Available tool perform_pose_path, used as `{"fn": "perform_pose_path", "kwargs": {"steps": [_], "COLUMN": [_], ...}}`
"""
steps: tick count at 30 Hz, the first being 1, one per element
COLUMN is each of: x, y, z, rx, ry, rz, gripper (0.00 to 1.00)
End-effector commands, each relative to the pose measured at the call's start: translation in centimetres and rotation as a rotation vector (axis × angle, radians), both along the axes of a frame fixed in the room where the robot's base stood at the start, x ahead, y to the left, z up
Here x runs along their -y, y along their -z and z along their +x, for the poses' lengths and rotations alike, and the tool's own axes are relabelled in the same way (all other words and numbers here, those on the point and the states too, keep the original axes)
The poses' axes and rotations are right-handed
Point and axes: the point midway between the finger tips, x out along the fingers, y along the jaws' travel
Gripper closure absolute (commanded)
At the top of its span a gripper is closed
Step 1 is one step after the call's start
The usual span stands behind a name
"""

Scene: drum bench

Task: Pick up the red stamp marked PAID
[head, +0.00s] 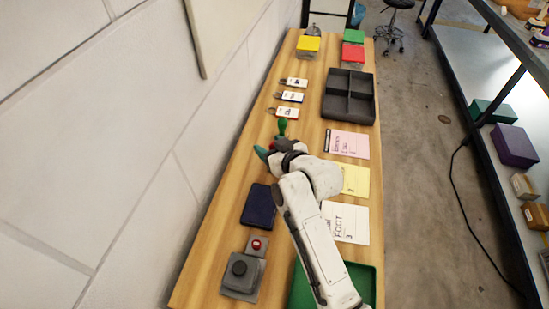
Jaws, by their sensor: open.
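My gripper (276,148) is over the wooden bench, left of the pink sheet, with its jaws open. A small red piece (274,143) shows at the fingers, mostly hidden by them; it may be the red stamp, but no PAID marking is legible. A green-handled stamp (282,126) stands upright just beyond my gripper. A teal piece (262,153) shows at the gripper's left side; I cannot tell whether it is a stamp handle or a fingertip. Whether the fingers touch any of these is unclear.
A dark divided tray (348,97) stands beyond on the right. Pink (348,144), yellow (355,180) and white sheets lie along the right edge. Small tags (291,97) lie on the left. A dark blue pad (259,206) and a grey button device (241,273) are nearer. A wall borders the left.

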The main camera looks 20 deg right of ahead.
Motion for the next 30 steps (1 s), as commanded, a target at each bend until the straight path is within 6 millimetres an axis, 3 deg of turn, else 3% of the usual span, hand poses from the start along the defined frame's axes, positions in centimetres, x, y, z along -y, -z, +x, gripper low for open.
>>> {"fn": "perform_pose_path", "kwargs": {"steps": [2,18,30], "x": [0.00,-0.02,-0.01], "y": [-0.02,-0.02,-0.70], "z": [-0.01,-0.03,0.02], "rx": [0.000,0.000,0.002], "ry": [0.000,0.000,0.000], "rz": [0.000,0.000,0.000], "gripper": [0.44,0.95,0.95]}}
